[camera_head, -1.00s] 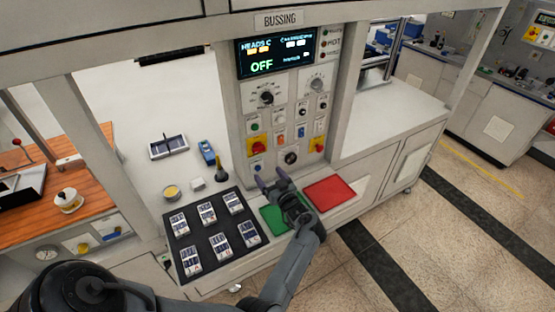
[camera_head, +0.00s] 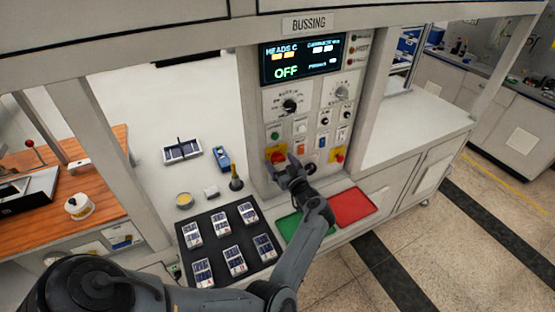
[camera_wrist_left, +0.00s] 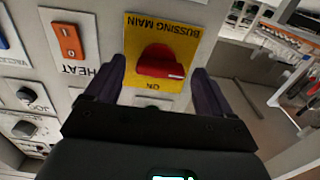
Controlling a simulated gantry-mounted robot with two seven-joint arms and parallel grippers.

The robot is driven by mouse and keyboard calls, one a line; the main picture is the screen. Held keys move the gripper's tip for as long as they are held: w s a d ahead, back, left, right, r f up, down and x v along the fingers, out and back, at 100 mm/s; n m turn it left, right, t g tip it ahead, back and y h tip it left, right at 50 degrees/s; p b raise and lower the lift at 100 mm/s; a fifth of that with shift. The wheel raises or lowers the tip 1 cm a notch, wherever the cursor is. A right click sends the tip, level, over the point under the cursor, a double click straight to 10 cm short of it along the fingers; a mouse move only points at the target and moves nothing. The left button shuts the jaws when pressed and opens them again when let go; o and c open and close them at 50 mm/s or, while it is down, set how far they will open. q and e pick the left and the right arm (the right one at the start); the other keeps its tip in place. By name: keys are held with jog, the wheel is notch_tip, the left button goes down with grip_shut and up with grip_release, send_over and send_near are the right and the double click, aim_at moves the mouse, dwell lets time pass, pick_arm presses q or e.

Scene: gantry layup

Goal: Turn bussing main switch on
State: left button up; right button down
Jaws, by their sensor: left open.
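The bussing main switch is a red knob on a yellow plate, low on the left side of the control panel (camera_head: 277,154). In the left wrist view its red knob (camera_wrist_left: 160,62) shows with "BUSSING MAIN" upside down on the plate and "ON" at the near edge. My left gripper (camera_head: 281,168) is open in front of it. In the left wrist view, its dark fingers (camera_wrist_left: 160,88) stand on either side of the knob; contact cannot be told. The display (camera_head: 300,60) reads "OFF". My right gripper is not in view.
A similar red-and-yellow switch (camera_head: 338,156) is to the right on the panel. An orange HEAT rocker (camera_wrist_left: 69,41) sits beside the main switch. Below are a green mat (camera_head: 290,228), a red mat (camera_head: 352,207) and a black tray (camera_head: 213,258) with several small modules.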

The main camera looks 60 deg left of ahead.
pick_arm(q)
jog(key=shift+a, duration=0.4)
jog(key=shift+d, duration=0.1)
jog(key=shift+c, duration=0.6)
jog(key=c, duration=0.9)
jog(key=shift+c, duration=0.2)
